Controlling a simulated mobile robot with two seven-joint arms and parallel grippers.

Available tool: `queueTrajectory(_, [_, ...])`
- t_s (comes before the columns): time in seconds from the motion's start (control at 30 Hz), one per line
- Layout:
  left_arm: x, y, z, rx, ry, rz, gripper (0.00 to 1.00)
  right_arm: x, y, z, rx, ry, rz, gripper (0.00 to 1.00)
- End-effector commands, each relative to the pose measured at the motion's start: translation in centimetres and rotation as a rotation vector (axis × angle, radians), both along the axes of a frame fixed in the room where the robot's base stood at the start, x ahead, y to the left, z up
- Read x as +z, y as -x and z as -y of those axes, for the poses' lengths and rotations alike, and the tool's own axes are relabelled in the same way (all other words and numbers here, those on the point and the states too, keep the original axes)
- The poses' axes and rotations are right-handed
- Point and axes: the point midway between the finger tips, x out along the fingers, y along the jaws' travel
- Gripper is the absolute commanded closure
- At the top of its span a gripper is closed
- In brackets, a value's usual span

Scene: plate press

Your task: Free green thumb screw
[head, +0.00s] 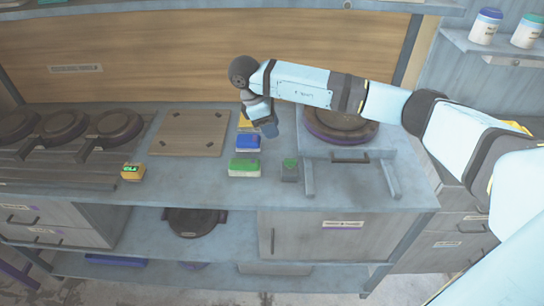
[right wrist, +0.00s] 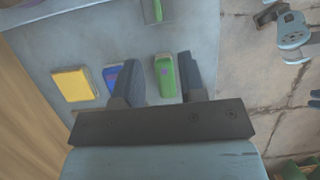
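A small grey block with a green top (head: 290,168), possibly the green thumb screw, stands on the bench just left of the press frame. A similar grey-and-green piece (right wrist: 157,10) is cut off by the top edge of the right wrist view. My right gripper (head: 268,129) hangs above the bench near the blue block, behind and left of the green-topped piece. In the right wrist view it is open and empty, its fingers apart over the green block (right wrist: 164,78). My left gripper is in neither view.
A green block (head: 245,167), a blue block (head: 248,142) and a partly hidden yellow block (head: 245,122) stand in a column. The press frame (head: 309,180) with a round dark plate (head: 330,134) is at right. A yellow block (head: 132,172) with a green top stands left.

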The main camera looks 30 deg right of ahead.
Motion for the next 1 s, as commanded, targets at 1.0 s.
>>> queueTrajectory(1.0, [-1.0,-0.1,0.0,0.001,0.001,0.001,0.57,-12.4,2.7,4.9,-0.019,0.024,0.007,0.63])
